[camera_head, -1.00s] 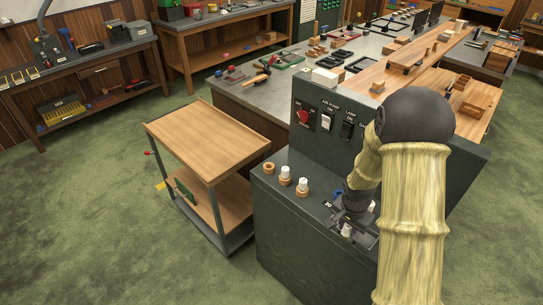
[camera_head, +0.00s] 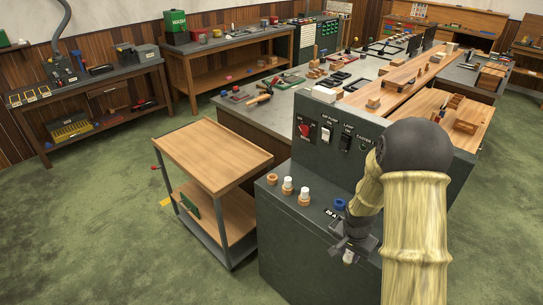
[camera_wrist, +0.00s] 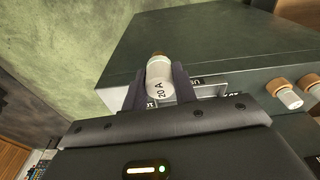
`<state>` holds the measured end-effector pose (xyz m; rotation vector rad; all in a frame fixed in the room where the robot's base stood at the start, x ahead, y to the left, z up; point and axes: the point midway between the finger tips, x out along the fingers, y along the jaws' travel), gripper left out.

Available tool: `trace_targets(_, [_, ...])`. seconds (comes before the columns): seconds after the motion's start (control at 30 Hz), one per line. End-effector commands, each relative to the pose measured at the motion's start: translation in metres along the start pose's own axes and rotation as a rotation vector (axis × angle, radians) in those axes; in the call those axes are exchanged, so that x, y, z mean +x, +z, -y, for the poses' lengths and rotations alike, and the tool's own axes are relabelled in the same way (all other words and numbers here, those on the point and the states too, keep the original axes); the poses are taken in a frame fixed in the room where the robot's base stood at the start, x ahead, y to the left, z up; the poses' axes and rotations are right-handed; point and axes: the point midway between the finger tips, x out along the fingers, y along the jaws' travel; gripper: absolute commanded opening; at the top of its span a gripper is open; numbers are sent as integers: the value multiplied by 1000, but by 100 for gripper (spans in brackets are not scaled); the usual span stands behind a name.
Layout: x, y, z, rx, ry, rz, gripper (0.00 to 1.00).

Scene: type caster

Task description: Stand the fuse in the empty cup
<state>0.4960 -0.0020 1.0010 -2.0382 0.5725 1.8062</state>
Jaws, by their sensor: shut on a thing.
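My gripper (camera_head: 348,251) is shut on a white fuse (camera_wrist: 160,80) marked "20 A" with a brownish end. In the head view the fuse (camera_head: 348,257) shows below the fingers, near the front edge of the dark green cabinet (camera_head: 290,240). A wooden cup (camera_head: 272,179) at the left of the cabinet top looks empty. Two similar cups beside it, a middle one (camera_head: 288,192) and a right one (camera_head: 303,201), each hold a white fuse. A blue ring-shaped cup (camera_head: 340,204) stands farther right; its inside is too small to tell.
Behind the cups rises a switch panel (camera_head: 330,133) with a red knob. A wooden cart (camera_head: 213,150) stands left of the cabinet. A label plate (camera_head: 334,213) lies near the blue cup. The cabinet top between the fused cups and the blue cup is mostly clear.

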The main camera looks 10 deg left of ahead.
Motion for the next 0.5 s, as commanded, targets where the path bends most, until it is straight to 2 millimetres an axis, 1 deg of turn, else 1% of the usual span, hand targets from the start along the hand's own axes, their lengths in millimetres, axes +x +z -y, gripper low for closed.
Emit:
trace_targets(0.27, [16, -9, 7, -180, -19, 5, 0])
trace_targets(0.5, [35, -21, 16, -408, -50, 3, 0])
